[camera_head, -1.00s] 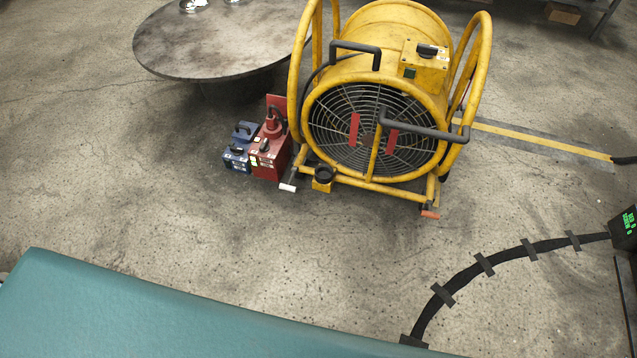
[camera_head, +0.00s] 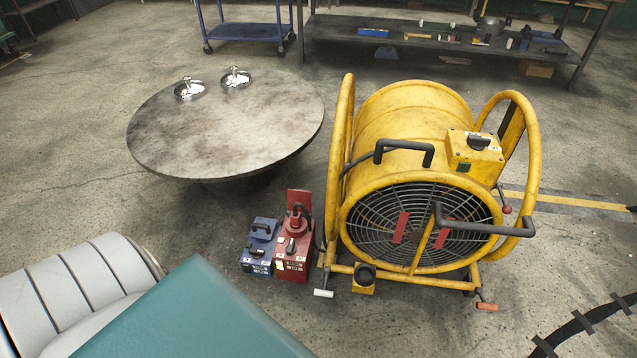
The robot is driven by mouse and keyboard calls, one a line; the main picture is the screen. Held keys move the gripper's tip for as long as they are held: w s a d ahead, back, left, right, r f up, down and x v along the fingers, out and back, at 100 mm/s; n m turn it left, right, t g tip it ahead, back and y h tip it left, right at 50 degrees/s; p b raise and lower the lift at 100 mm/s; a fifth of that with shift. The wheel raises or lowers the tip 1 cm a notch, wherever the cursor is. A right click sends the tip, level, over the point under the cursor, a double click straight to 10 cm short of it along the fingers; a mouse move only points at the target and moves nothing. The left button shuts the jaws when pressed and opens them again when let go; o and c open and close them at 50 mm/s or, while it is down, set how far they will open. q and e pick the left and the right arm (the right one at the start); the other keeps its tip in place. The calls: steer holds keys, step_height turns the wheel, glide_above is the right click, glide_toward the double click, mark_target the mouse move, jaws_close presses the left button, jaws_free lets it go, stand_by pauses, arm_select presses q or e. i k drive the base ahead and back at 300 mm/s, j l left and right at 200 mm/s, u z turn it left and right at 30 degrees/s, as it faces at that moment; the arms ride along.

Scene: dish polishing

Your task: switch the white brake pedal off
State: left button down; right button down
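The white brake pedal (camera_head: 323,293) is a small white bar at the front left foot of the yellow fan's frame, close to the floor. The yellow fan (camera_head: 415,115) is a large drum in a tube frame with a round black grille. An orange-red pedal (camera_head: 486,306) sits at the frame's front right foot. The white pedal's exact tilt is too small to tell. Neither of my grippers is in view.
A red box (camera_head: 291,262) and blue boxes (camera_head: 257,262) stand just left of the white pedal. A round table (camera_head: 210,130) with two shiny dishes is behind them. A black taped cable (camera_head: 600,318) lies at right. The floor before the pedals is open.

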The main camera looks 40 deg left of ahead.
mark_target(328, 271)
steer(key=j, duration=1)
steer(key=k+j+z, duration=0.1)
steer(key=j, duration=0.9)
steer(key=j+z, duration=0.1)
steer(key=j, duration=0.85)
steer(key=k, duration=0.05)
